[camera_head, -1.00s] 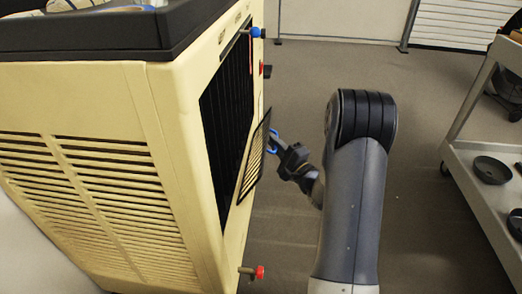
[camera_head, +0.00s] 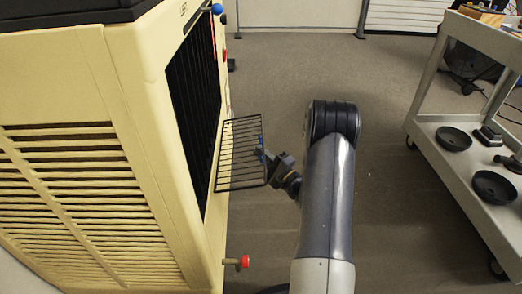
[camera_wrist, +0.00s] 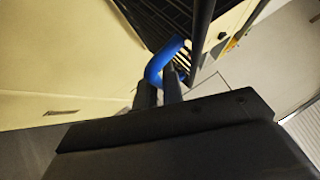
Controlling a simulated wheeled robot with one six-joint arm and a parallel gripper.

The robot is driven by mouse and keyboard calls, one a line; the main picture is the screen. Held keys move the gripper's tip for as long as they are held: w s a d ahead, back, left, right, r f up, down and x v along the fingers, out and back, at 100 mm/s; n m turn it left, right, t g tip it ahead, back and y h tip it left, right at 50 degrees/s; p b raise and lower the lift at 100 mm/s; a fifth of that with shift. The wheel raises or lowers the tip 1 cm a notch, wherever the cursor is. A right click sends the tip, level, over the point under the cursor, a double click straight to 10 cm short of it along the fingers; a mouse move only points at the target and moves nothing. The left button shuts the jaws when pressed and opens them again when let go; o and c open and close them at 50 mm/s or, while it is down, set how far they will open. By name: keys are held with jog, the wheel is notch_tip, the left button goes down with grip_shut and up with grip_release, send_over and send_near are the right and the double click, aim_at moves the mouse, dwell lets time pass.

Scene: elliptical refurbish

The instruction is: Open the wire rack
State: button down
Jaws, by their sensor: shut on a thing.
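The black wire rack (camera_head: 238,150) stands out from the front of the cream cabinet (camera_head: 130,120), swung outward at a wide angle. Its left edge is at the dark barred opening (camera_head: 190,100). A blue handle (camera_head: 261,146) is on the rack's outer right side. My gripper (camera_head: 264,155) is at that handle, shut on it. In the wrist view the blue handle (camera_wrist: 160,66) curves up from between the two dark fingers (camera_wrist: 160,88), with dark bars behind it. The exact finger contact is partly hidden.
A grey cart (camera_head: 470,185) with black round dishes (camera_head: 494,186) stands at the right. A red-tipped knob (camera_head: 243,262) sticks out low on the cabinet, and a blue ball knob (camera_head: 217,9) near its top. The grey floor (camera_head: 290,75) between cabinet and cart is clear.

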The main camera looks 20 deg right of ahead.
jog(key=shift+a+f+m+t+h+b, duration=0.15)
jog(key=shift+f+m+t+b, duration=0.1)
jog(key=shift+f+m, duration=0.25)
jog(key=shift+a+f+m+t+h+b, duration=0.15)
jog(key=shift+f+m+t+b, duration=0.15)
jog(key=shift+f, duration=0.25)
jog(key=shift+d, duration=0.1)
jog(key=c, duration=1.8)
grip_release()
jog(key=shift+w, duration=0.1)
jog(key=p+v, duration=0.2)
jog(key=v, duration=0.9)
jog(key=shift+p, duration=0.4)
jog(key=shift+w, duration=0.15)
